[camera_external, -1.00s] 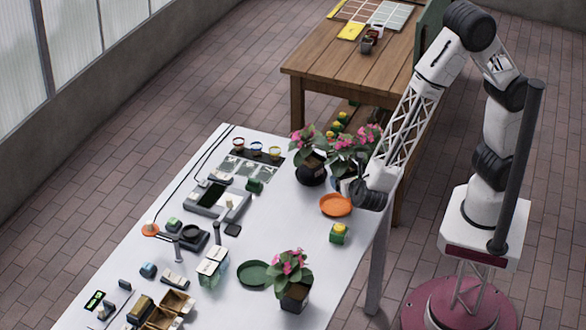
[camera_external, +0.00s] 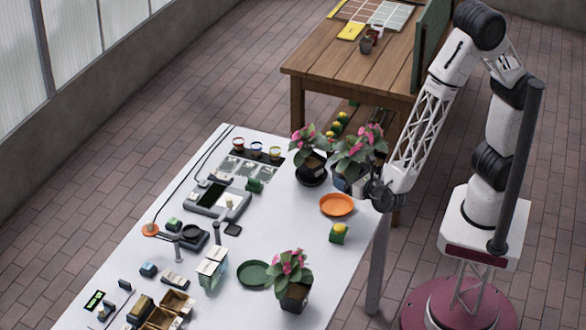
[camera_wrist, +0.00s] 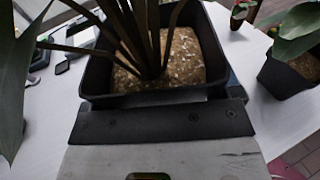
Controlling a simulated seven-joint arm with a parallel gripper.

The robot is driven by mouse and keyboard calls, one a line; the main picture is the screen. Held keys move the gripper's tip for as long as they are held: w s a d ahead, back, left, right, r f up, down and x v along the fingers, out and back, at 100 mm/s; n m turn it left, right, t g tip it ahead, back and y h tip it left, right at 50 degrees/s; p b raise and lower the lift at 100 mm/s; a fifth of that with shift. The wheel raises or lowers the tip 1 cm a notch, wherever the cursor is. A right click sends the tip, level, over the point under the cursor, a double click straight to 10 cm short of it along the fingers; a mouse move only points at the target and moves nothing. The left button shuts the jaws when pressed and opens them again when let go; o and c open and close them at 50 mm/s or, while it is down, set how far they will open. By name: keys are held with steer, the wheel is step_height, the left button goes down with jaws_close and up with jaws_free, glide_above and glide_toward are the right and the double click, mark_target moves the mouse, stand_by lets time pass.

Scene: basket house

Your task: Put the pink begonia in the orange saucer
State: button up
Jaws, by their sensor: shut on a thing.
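A pink begonia (camera_external: 358,150) stands at the far right edge of the white table, in a dark square pot (camera_external: 346,183). In the wrist view its pot (camera_wrist: 142,100), soil and thick stems fill the upper middle. My gripper (camera_external: 381,196) is shut on this pot at its near wall; the fingertips are partly hidden. Something blue (camera_external: 359,188) shows by the pot's base; I cannot tell if the pot touches it. The orange saucer (camera_external: 337,205) lies empty on the table, just in front of the held plant.
Another pink-flowered plant (camera_external: 308,150) in a dark pot stands close left of the held one. A third (camera_external: 292,280) stands near the front by a green saucer (camera_external: 254,274). A small yellow-topped green block (camera_external: 339,232) sits in front of the orange saucer.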

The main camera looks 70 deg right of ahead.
steer(key=shift+f, duration=2.25)
steer(key=shift+f, duration=1.8)
steer(key=shift+f, duration=0.35)
steer(key=o, duration=1)
steer(key=shift+r, duration=0.1)
